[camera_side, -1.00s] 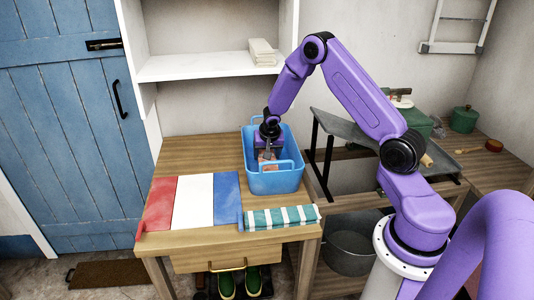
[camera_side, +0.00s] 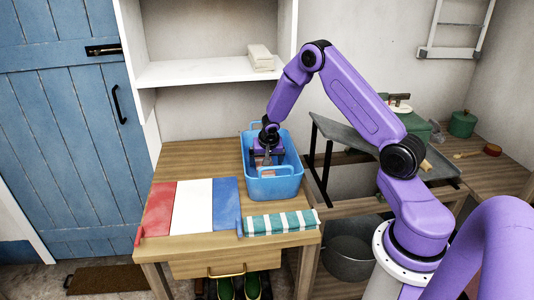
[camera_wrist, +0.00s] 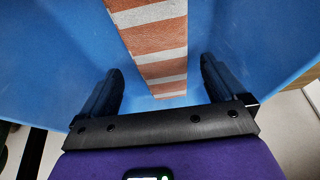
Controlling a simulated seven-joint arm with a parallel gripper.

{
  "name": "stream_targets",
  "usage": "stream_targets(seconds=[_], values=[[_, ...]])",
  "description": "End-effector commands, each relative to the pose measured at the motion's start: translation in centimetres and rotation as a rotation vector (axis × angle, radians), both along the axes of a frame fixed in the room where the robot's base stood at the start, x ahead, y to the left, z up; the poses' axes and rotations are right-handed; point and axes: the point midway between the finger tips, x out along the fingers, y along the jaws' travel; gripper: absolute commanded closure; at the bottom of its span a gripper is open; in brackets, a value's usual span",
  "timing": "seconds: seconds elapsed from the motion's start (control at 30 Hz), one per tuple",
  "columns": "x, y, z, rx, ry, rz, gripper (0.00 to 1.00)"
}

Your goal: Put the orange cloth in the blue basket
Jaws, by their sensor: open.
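The blue basket (camera_side: 275,187) stands at the right end of the wooden table. The orange cloth, with pale stripes, is inside the basket; in the side view only a small part of it (camera_side: 266,171) shows below my gripper. In the wrist view the cloth (camera_wrist: 155,42) is a long narrow strip with blue basket (camera_wrist: 45,60) surface on both sides. My gripper (camera_wrist: 160,66) is down inside the basket and open. Its fingers are on either side of the cloth's near end, with gaps visible on both sides. The cloth's underside is hidden.
Red, white and blue panels (camera_side: 192,207) lie left of the basket. A teal-and-white striped cloth (camera_side: 281,221) lies at the table's front edge. A tilted grey board (camera_side: 345,135) stands right of the basket. A white shelf (camera_side: 205,67) is behind.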

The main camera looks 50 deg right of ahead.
Motion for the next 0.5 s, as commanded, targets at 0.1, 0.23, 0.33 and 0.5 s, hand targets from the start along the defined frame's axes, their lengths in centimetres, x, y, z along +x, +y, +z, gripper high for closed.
stream_targets(seconds=[0.1, 0.23, 0.33, 0.5], values=[[0.0, 0.0, 1.2, 0.0, -0.003, 0.0, 0.03], [-0.5, 0.6, 3.0, 0.0, -0.004, -0.001, 0.03], [-1.0, 1.0, 4.5, -0.001, -0.004, 0.0, 0.03], [-1.8, 1.7, 7.0, 0.0, -0.003, 0.0, 0.03]])
